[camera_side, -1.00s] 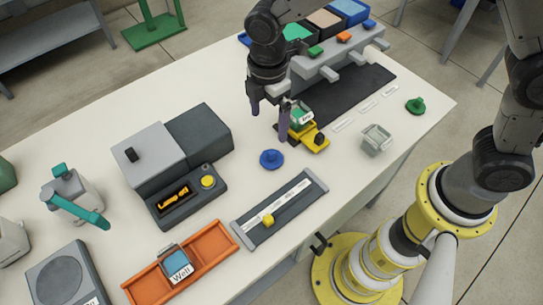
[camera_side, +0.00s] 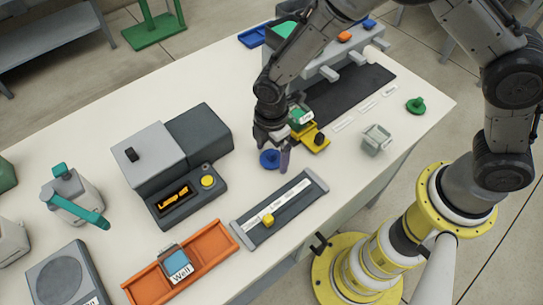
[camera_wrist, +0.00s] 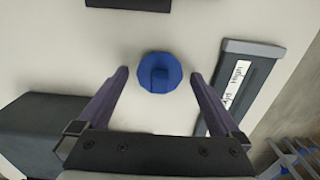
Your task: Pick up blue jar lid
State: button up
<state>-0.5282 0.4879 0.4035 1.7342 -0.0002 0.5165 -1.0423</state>
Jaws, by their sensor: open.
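The blue jar lid (camera_side: 268,159) is a round disc with a raised grip on top, lying flat on the white table. In the side view my gripper (camera_side: 273,157) is over it, and one finger hides its right part. In the wrist view the lid (camera_wrist: 160,73) sits centred just beyond and between the fingertips of my gripper (camera_wrist: 157,75). The fingers are spread wide, empty, with clear gaps on both sides of the lid.
A dark slider rail with a yellow knob (camera_side: 267,221) lies to the lid's front right. A grey machine with a yellow button (camera_side: 208,181) stands to its left. A yellow tray (camera_side: 316,143) is behind right.

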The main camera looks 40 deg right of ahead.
jog(key=c, duration=1.2)
jog(key=shift+c, duration=0.2)
